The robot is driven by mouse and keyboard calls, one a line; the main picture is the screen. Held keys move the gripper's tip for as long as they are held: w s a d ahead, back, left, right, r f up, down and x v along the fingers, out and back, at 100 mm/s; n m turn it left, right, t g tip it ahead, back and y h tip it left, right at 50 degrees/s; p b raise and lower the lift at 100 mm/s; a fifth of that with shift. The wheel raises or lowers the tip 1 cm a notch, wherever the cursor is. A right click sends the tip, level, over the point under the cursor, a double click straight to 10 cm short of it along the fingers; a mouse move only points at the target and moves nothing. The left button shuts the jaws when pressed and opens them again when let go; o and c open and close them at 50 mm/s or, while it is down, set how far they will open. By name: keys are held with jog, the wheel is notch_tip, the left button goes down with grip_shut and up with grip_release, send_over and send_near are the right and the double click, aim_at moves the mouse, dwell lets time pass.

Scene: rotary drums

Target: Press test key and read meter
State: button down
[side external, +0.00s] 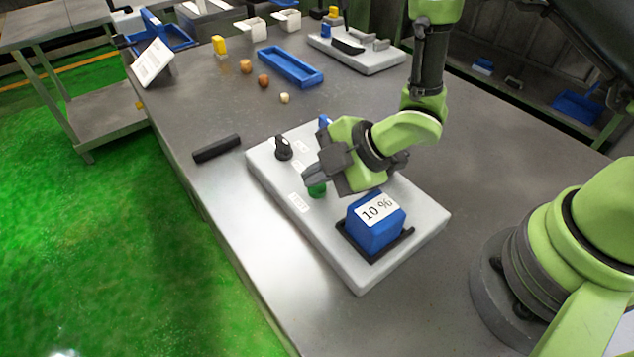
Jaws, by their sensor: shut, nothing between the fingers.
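A light grey panel (349,273) lies on the metal table. A green key (317,190) sits on it, close to a white label (299,203) that seems to read TEST. My gripper (308,177) is shut and empty, its fingertips right at the green key and partly hiding it. I cannot tell whether they touch it. A blue meter block (372,232) stands in a black holder at the panel's near right and reads 10 %. A black knob (284,148) is at the panel's far left. A small blue part (324,121) shows behind my gripper.
A black bar (216,148) lies left of the panel. The table's left edge is close to the panel.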

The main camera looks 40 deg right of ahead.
aim_at(320, 190)
jog(key=shift+s+f, duration=0.2)
jog(key=shift+f, duration=0.45)
jog(key=shift+r, duration=0.15)
dwell(0.6)
jog(key=shift+s+r, duration=0.1)
jog(key=shift+r, duration=0.7)
jog(key=shift+r, duration=0.1)
jog(key=shift+r, duration=2.45)
